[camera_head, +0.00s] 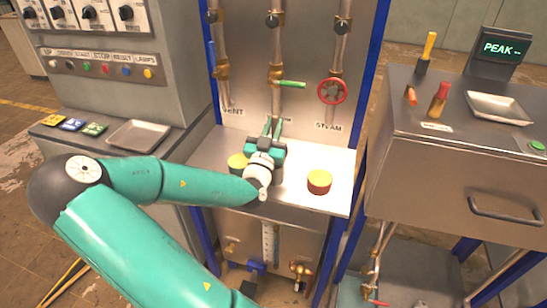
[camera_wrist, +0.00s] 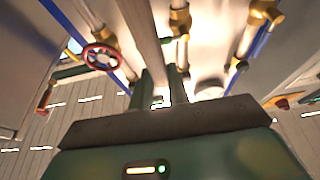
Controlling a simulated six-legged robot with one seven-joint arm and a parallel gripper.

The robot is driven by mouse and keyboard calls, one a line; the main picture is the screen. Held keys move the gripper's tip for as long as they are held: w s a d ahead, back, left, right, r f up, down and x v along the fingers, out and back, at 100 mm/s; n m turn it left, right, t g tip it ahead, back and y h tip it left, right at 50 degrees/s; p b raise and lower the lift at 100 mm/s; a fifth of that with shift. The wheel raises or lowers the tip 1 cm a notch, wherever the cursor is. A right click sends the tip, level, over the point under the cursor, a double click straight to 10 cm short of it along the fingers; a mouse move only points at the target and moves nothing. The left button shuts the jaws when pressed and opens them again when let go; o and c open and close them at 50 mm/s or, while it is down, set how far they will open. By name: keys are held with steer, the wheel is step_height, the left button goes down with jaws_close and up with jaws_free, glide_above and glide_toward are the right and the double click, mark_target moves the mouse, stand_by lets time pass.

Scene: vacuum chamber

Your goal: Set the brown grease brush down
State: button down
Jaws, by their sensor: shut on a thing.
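My gripper (camera_head: 273,130) is over the metal shelf (camera_head: 295,160), in front of the upright pipe panel, with its fingers pointing at the panel. In the wrist view its two fingers (camera_wrist: 163,90) are close together. A long brown bar, which looks like the grease brush (camera_wrist: 143,38), runs from between them towards the top of the picture. Its lower end is hidden by the fingers. In the head view I cannot make the brush out against the pipes and my own wrist.
A red tin with a yellow top (camera_head: 319,182) stands right of my gripper. Another yellow-topped tin (camera_head: 237,163) is partly hidden at its left. A red handwheel (camera_head: 332,91) and a green lever (camera_head: 292,84) stick out from the panel. Bare shelf shows around the right tin.

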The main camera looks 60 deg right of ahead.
step_height(320, 180, down, 6)
steer(key=shift+f, duration=0.35)
steer(key=c, duration=1.3)
jaws_free()
steer(key=shift+c, duration=0.2)
